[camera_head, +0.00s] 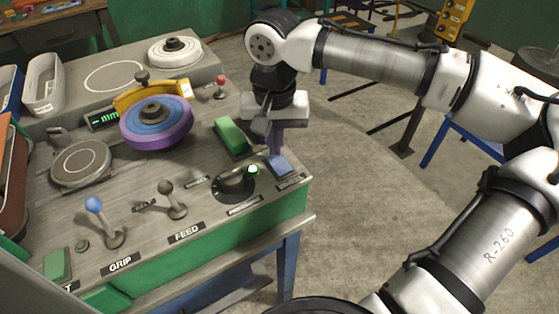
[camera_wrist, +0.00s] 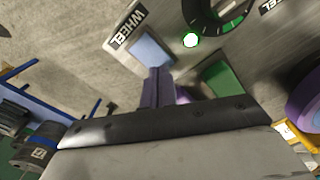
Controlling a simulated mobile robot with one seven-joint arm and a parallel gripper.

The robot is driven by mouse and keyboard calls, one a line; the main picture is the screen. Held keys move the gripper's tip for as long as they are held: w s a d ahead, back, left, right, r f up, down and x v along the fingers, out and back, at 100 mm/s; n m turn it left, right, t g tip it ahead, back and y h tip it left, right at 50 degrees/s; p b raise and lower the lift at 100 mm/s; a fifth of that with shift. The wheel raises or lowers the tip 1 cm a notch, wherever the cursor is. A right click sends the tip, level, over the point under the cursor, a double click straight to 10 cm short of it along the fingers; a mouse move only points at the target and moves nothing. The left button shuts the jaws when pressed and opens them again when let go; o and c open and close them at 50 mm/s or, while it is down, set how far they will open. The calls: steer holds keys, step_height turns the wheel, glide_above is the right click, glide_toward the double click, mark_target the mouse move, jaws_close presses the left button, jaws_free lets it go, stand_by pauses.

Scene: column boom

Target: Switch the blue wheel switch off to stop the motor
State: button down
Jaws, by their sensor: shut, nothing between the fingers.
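The blue wheel switch (camera_head: 279,165) is a small rocker at the right edge of the machine's panel. In the wrist view the blue switch (camera_wrist: 151,47) lies beside a black WHEEL label (camera_wrist: 127,27), and my fingers cover part of its lower end. My gripper (camera_head: 261,127) is shut and empty, just behind the switch in the head view. In the wrist view my gripper's fingertips (camera_wrist: 157,75) are close to the switch; I cannot tell whether they touch it. A green lamp (camera_head: 252,170) beside the switch is lit.
A green rocker (camera_head: 231,136) lies left of my gripper. Further left is the purple wheel (camera_head: 160,130) under a yellow guard. A dark dial (camera_head: 234,184), a grey-knobbed lever (camera_head: 172,200) and a blue-knobbed lever (camera_head: 105,222) stand nearby. Open floor lies right.

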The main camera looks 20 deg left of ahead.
steer(key=shift+f+b, duration=0.4)
steer(key=shift+f, duration=0.35)
stand_by(0.3)
step_height(320, 180, up, 7)
steer(key=p, duration=0.6)
steer(key=shift+p, duration=0.4)
